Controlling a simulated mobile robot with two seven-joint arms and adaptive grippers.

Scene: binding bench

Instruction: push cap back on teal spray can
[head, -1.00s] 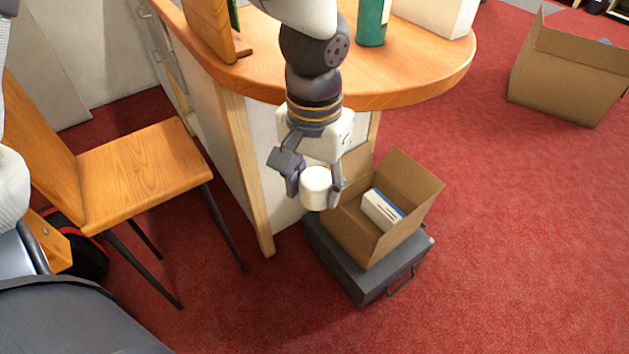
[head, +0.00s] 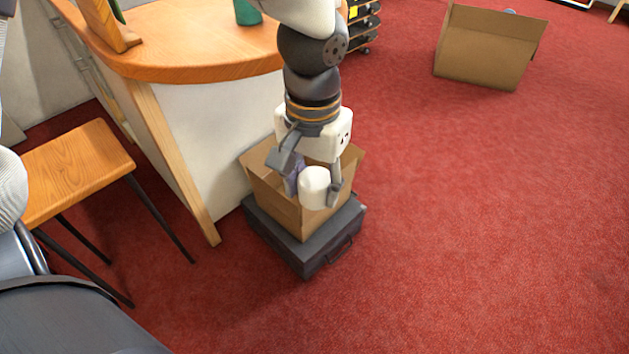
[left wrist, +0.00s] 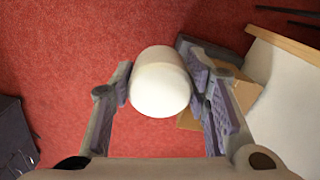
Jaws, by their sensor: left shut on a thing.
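My left gripper (head: 313,188) is shut on a white cap (head: 314,187), a short rounded cylinder. The cap also shows between the fingers in the left wrist view (left wrist: 160,82). In the head view the gripper and cap are in front of an open cardboard box, below the level of the bench top. The teal spray can (head: 248,11) stands on the bench (head: 200,45) at the top of the head view, cut off by the frame edge, so its top is hidden. The cap is well apart from the can. My right gripper is not in view.
The cardboard box (head: 277,205) sits on a dark grey case (head: 299,256) beside the bench. Another open box (head: 485,55) lies on the red carpet at the far right. The carpet right of the case is clear.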

